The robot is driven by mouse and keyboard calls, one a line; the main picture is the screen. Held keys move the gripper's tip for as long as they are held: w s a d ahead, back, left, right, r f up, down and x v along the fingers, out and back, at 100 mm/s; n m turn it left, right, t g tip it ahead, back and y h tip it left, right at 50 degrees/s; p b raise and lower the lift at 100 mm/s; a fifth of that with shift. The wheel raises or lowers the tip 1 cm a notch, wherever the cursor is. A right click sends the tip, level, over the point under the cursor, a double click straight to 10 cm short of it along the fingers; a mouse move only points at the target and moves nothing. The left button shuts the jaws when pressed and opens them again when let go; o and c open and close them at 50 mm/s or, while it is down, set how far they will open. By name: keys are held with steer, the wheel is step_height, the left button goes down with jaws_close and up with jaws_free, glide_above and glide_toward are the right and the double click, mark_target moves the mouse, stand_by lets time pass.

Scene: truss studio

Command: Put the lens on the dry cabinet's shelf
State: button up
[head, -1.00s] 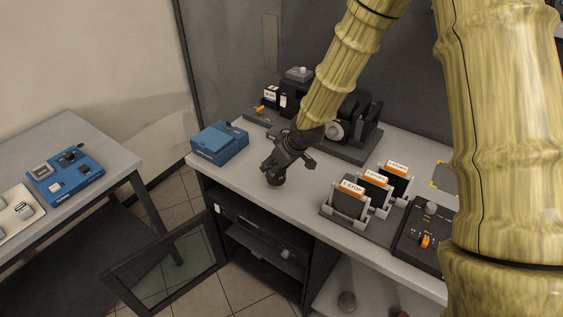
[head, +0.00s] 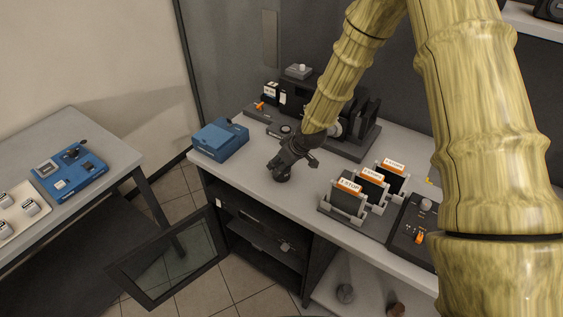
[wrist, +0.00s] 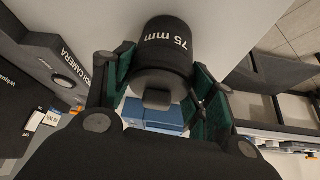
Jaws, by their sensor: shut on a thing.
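The lens (wrist: 165,45) is a black cylinder marked "75 mm" in the wrist view, between the green-padded fingers of my gripper (wrist: 158,85). My gripper is shut on it. In the head view my gripper (head: 281,172) is over the worktop near its front edge, with the dark lens at its tip; whether the lens touches the top is hard to tell. The dry cabinet (head: 228,197) is under the left end of the worktop. Its glass door (head: 170,265) hangs open to the left. A shelf (head: 262,245) with a small round item shows inside.
A blue case (head: 220,139) stands at the worktop's left end. A side table (head: 110,150) with a blue case is at left.

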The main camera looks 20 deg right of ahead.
steer(key=shift+f, duration=0.15)
steer(key=o, duration=1.3)
steer(key=shift+o, duration=0.8)
steer(key=shift+s, duration=0.1)
steer(key=shift+r, duration=0.2)
